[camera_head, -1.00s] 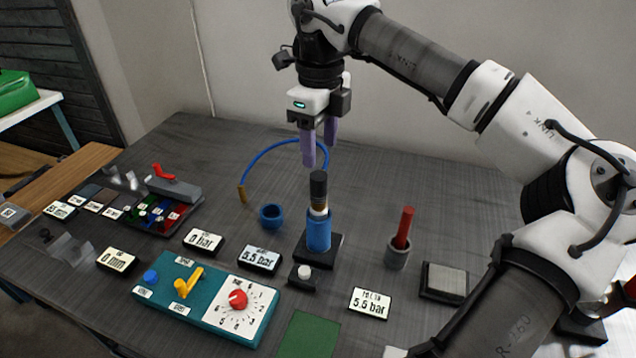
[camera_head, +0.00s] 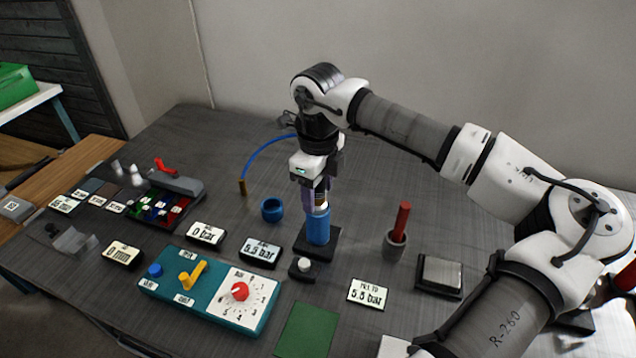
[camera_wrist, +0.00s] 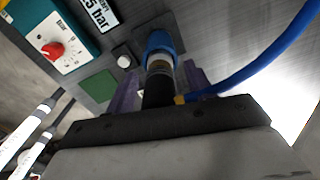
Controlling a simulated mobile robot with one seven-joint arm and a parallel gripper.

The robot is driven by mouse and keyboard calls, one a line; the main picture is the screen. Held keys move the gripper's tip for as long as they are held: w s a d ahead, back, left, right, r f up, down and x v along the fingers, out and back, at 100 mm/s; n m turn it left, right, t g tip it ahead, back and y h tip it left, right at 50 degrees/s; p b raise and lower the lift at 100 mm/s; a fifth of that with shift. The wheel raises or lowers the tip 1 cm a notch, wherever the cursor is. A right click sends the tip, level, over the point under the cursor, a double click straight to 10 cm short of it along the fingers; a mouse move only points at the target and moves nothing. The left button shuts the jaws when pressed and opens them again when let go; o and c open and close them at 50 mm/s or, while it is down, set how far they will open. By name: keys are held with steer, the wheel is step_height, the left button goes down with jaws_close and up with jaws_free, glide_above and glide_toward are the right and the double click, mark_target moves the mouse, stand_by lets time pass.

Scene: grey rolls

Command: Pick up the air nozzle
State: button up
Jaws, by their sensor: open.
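The black-topped piece with a brass-coloured band, which looks like the air nozzle (camera_head: 322,198), stands upright in a blue cylindrical holder (camera_head: 318,228) on a black base. My gripper (camera_head: 314,204) points down over it, with its purple fingers at the piece's upper part. In the wrist view the black body of the nozzle (camera_wrist: 158,93) is between the two open fingers (camera_wrist: 160,92), and the blue holder (camera_wrist: 161,46) is beyond it. The fingers hide much of the nozzle in the head view. I cannot tell whether they touch it.
A blue hose (camera_head: 266,146) with a brass end curves behind and left of my gripper. A blue ring (camera_head: 272,209) is left of the holder, and a grey cup (camera_head: 395,246) with a red rod is right. A teal dial panel (camera_head: 210,289) lies in front.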

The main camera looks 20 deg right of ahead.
jaws_close()
steer(key=shift+r, duration=0.1)
step_height(320, 180, up, 20)
steer(key=b, duration=0.2)
stand_by(0.5)
steer(key=shift+f+b, duration=4.65)
steer(key=shift+f, duration=3.1)
steer(key=shift+w, duration=0.15)
